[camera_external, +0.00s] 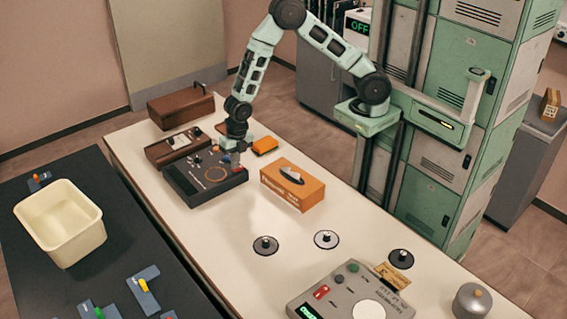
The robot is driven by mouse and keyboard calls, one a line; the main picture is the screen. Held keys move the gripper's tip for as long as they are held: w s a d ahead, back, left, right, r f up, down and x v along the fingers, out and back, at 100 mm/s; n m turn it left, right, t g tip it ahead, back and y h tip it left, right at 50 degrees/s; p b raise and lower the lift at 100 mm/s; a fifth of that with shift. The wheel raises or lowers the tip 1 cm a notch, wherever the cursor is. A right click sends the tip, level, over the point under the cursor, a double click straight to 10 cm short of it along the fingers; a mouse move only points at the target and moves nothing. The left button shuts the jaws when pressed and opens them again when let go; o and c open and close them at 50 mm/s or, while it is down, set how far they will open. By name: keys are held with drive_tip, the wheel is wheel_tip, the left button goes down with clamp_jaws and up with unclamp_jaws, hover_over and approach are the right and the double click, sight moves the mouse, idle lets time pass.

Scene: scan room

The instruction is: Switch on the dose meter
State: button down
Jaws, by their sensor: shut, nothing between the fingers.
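A dark box with knobs, a dial ring and small labels (190,186) lies on the white table; it may be the dose meter, but its label is too small to read. My gripper (236,162) is shut and empty, pointing down over the box's right end, near a small red part there. I cannot tell whether it touches the box. A grey console (335,289) with a red switch, a green button and a lit green display stands at the front right. A sign reading OFF (360,27) glows green on a device at the back, partly behind my arm.
Several round black-knobbed discs lie nearer the front. A cream bin (62,232) stands on the dark left table.

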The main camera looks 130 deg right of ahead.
sight(241, 166)
drive_tip(key=shift+w+f, duration=0.1)
drive_tip(key=shift+f, duration=0.1)
idle(0.3)
drive_tip(key=shift+p, duration=0.3)
drive_tip(key=shift+s+r+p, duration=0.2)
drive_tip(key=shift+s+p, duration=0.1)
drive_tip(key=shift+s, duration=0.55)
drive_tip(key=r+p, duration=0.4)
drive_tip(key=p, duration=0.1)
drive_tip(key=shift+s+r, duration=0.3)
drive_tip(key=shift+r, duration=0.1)
wheel_tip(241, 166, up, 9)
drive_tip(key=s+b, duration=0.1)
drive_tip(key=b, duration=0.1)
drive_tip(key=shift+s, duration=0.15)
